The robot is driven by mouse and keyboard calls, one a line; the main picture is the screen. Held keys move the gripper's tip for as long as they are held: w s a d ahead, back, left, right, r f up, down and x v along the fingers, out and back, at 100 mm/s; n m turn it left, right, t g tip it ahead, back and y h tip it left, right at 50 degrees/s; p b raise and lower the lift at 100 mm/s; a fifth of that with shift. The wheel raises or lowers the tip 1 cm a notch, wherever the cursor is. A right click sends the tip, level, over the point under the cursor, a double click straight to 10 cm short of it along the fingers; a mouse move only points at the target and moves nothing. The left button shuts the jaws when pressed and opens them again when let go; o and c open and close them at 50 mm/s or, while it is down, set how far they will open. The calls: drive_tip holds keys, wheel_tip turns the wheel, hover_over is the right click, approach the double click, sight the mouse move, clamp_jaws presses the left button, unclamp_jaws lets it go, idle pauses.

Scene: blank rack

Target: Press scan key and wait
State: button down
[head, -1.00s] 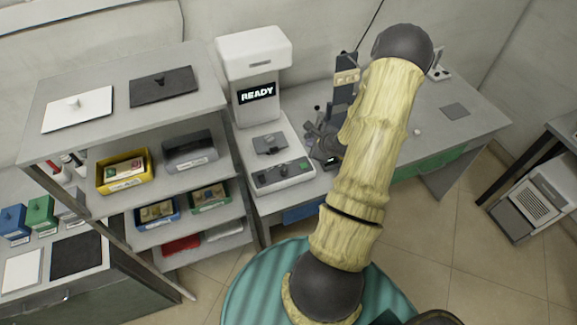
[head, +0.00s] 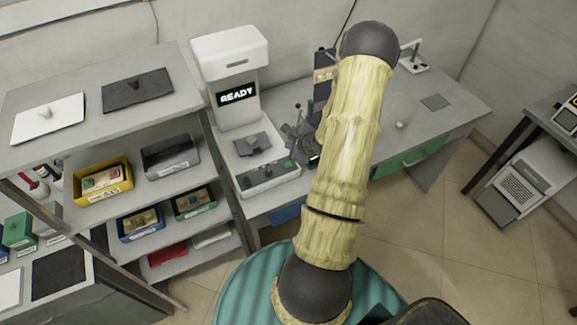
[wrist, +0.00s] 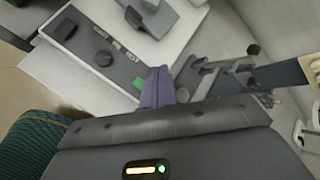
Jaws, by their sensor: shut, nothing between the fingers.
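The scan machine (head: 230,55) is white, with a lit display reading READY (head: 238,94). A grey holder (head: 252,145) sits on its bed. The dark control panel (head: 265,178) at its front carries a small green key (head: 289,164). In the wrist view the panel (wrist: 88,50) has a black knob (wrist: 66,29) and the green key (wrist: 138,83) at its near end. My gripper (wrist: 157,84) is shut and empty, its purple-grey fingertips right beside the green key and partly over it. I cannot tell whether they touch. In the head view my arm largely hides the gripper.
A shelf rack at left holds a yellow bin (head: 103,181), a grey bin (head: 171,157) and smaller bins. White (head: 47,119) and dark (head: 137,90) plates lie on top. Dark fixtures stand right of the machine, close to my gripper. The bench (head: 455,115) is mostly clear further right.

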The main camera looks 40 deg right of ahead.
drive_tip(key=b, duration=0.4)
hover_over(290, 166)
wheel_tip(290, 166, down, 5)
drive_tip(key=shift+s+d+f+b, duration=0.15)
drive_tip(key=shift+f+b, duration=0.4)
drive_tip(key=shift+f, duration=0.5)
idle(0.7)
drive_tip(key=shift+f, duration=0.4)
drive_tip(key=shift+f, duration=0.45)
idle(1.0)
drive_tip(key=shift+r+p, duration=0.9)
drive_tip(key=shift+p, duration=0.1)
